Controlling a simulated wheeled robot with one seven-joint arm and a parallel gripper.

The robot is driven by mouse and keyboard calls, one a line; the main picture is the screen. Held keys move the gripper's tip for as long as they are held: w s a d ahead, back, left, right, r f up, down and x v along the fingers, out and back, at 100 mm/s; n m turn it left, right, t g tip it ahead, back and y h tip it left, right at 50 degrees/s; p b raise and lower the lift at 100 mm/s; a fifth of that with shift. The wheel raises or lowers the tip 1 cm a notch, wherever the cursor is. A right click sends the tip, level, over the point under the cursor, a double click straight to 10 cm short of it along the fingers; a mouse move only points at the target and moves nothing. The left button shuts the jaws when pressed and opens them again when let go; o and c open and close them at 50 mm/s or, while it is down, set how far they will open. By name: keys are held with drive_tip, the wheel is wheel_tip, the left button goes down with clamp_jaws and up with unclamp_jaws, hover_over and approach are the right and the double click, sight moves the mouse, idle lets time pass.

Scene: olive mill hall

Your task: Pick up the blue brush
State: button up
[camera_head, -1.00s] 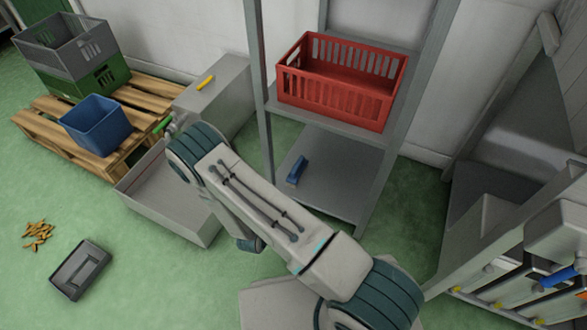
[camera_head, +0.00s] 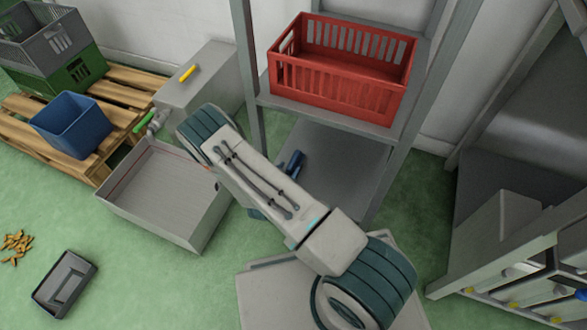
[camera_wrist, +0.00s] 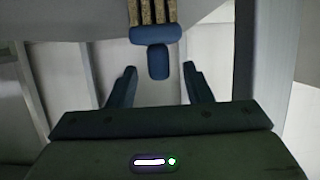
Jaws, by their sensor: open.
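In the wrist view the brush (camera_wrist: 157,36) shows a blue head with pale brown bristles at the top edge and a short blue handle pointing toward me. My gripper (camera_wrist: 159,75) is open and empty, with one dark finger on each side of the picture's middle. The handle's end appears in the gap between the fingertips. I cannot tell whether it is at their depth.
A red crate (camera_head: 340,97) sits on the shelf above the brush, and rack posts (camera_head: 248,80) stand close by. A grey open box (camera_head: 150,225) is left of my arm. A blue bin (camera_head: 72,125) stands on a wooden pallet (camera_head: 25,104).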

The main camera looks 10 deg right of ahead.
sight(294, 161)
drive_tip(key=b+x, duration=0.2)
drive_tip(key=x, duration=0.1)
drive_tip(key=b+x, duration=0.1)
drive_tip(key=x, duration=0.1)
drive_tip(key=shift+w+d+r, duration=0.2)
drive_tip(key=shift+r, duration=0.05)
clamp_jaws()
